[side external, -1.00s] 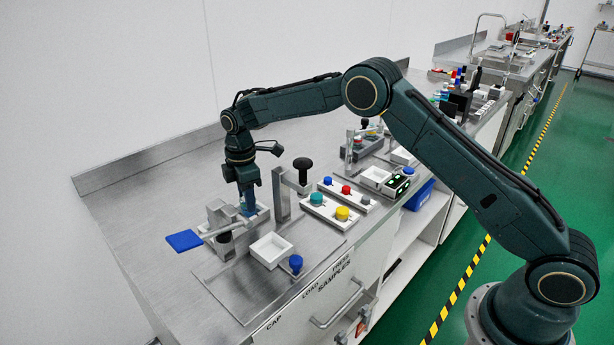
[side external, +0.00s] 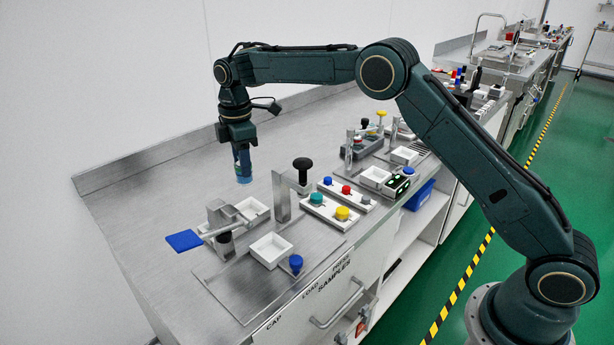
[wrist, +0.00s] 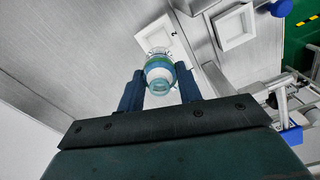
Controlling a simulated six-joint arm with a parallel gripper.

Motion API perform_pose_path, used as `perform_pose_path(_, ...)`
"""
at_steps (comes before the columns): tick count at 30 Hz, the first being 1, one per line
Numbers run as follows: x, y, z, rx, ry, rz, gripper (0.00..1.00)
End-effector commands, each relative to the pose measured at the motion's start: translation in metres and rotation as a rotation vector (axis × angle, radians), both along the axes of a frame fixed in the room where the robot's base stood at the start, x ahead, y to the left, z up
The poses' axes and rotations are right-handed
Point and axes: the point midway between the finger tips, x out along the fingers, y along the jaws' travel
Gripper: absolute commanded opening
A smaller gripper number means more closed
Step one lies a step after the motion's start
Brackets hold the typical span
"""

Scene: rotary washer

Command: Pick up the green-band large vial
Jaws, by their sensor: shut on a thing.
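The green-band large vial (wrist: 159,70) is clear and bluish with a green band, and it sits between the two fingers in the wrist view. My gripper (wrist: 158,88) is shut on it. In the side view my gripper (side external: 241,160) points down and holds the vial (side external: 243,175) in the air above the bench, behind the white trays. Only the lower part of the vial shows there; the fingers hide the rest.
The bench at back left is clear.

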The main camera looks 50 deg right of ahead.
Motion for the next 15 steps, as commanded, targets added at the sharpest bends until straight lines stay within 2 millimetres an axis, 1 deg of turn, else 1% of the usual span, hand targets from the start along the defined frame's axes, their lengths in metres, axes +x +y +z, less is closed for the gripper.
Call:
perform_pose_path(1,0.001,0.0,0.014,0.001,-0.006,0.0,0.12)
perform_pose_path(6,0.001,0.0,0.051,0.001,-0.003,0.0,0.12)
perform_pose_path(10,0.0,0.0,0.072,0.0,-0.002,0.0,0.12)
perform_pose_path(15,0.001,0.0,0.088,0.0,-0.001,0.0,0.12)
